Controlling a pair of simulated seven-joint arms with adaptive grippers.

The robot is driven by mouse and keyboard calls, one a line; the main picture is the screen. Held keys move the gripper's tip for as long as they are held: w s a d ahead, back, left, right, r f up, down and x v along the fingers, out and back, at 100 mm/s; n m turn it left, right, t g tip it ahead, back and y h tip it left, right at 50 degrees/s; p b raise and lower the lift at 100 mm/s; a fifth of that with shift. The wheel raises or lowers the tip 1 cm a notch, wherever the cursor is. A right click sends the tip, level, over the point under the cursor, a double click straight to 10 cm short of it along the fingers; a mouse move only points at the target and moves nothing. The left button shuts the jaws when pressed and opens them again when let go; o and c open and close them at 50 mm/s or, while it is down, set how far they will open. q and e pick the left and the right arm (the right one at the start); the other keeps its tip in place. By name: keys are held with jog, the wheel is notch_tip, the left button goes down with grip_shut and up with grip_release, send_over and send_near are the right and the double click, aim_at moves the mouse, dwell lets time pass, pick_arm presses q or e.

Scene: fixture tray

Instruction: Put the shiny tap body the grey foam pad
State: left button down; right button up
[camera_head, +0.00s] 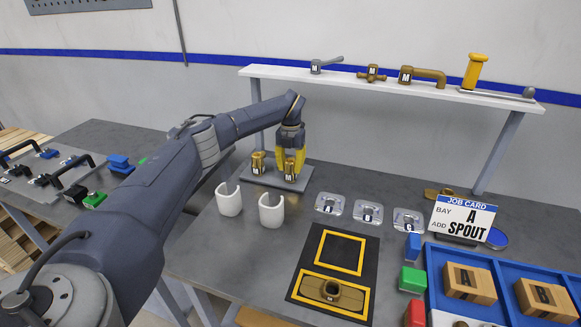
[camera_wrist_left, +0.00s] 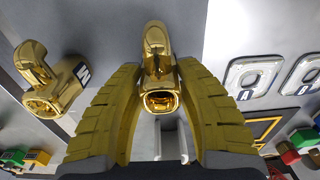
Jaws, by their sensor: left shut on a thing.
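My left gripper (camera_head: 290,158) comes down over the right part of the grey foam pad (camera_head: 268,184). Its yellow fingers are shut on a shiny gold tap body (camera_head: 290,171), which also shows between the fingers in the left wrist view (camera_wrist_left: 157,65). The held body is upright at the pad; I cannot tell whether it touches. A second shiny gold tap body (camera_head: 258,162) stands on the pad's left part, apart from the gripper, and shows at the left in the wrist view (camera_wrist_left: 50,82). My right gripper is not in view.
Two white cups (camera_head: 229,203) stand in front of the pad. Metal plates A (camera_head: 331,204), B and C lie to the right. A black mat (camera_head: 301,257) bears a brass part (camera_head: 333,291). A job card (camera_head: 463,218) reads "BAY A, ADD SPOUT". A white shelf (camera_head: 380,83) spans the back.

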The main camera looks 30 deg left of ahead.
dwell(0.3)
pick_arm(q)
jog(key=c, duration=0.9)
grip_release()
jog(key=shift+f, duration=0.1)
jog(key=shift+c, duration=0.2)
notch_tip(320, 180, up, 12)
jog(key=shift+w, duration=0.15)
